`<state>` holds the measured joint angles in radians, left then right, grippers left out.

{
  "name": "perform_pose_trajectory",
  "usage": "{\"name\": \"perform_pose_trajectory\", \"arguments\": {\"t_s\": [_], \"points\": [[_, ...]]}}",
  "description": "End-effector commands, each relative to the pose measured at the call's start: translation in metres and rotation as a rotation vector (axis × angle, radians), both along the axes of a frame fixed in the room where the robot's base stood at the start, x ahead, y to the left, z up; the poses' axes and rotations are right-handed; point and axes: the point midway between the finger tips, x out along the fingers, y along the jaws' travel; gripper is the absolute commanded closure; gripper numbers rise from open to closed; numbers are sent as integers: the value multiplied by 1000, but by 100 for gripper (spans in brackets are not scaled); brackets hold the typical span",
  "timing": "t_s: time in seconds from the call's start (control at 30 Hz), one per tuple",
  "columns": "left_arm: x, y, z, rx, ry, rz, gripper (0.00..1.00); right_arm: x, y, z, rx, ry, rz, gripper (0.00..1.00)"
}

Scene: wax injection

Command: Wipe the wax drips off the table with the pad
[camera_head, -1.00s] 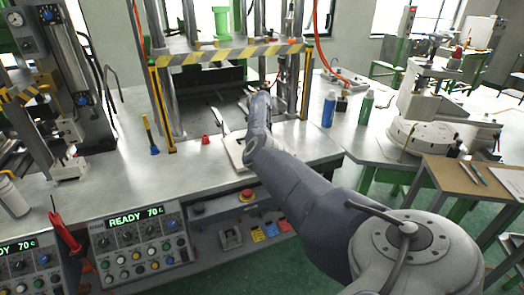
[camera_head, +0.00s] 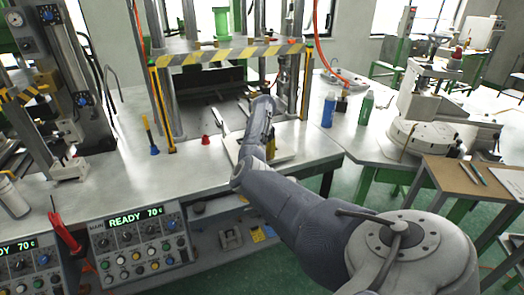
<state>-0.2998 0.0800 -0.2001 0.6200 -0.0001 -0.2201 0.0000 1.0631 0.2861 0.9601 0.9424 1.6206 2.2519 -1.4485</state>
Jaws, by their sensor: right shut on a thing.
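My right arm comes in from the lower right, and its forearm bends up over the metal table (camera_head: 205,178). My right gripper (camera_head: 271,147) is dark, small and partly hidden by my own forearm. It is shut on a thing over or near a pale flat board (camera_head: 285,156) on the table. The held thing is hidden, and I cannot make out the pad. No wax drips can be made out on the bright table top. My left gripper is out of view.
A press with a striped yellow-black bar (camera_head: 235,53) stands behind. A red cap (camera_head: 205,140) and a blue-based brush (camera_head: 152,140) stand left of the board. A blue bottle (camera_head: 328,110) and a green bottle (camera_head: 366,108) stand at right.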

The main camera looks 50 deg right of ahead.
Motion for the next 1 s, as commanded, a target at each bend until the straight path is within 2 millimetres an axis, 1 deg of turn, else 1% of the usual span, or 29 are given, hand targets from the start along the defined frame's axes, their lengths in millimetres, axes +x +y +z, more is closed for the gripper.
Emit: {"name": "perform_pose_trajectory", "arguments": {"t_s": [0.17, 0.8, 1.0], "points": [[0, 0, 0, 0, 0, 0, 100, 0, 0, 2, 0, 0, 0, 98], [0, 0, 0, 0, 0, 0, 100, 1, 0, 53, 0, -2, -1, 98], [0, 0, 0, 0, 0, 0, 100, 0, 0, 60, 0, 0, -1, 98]]}}
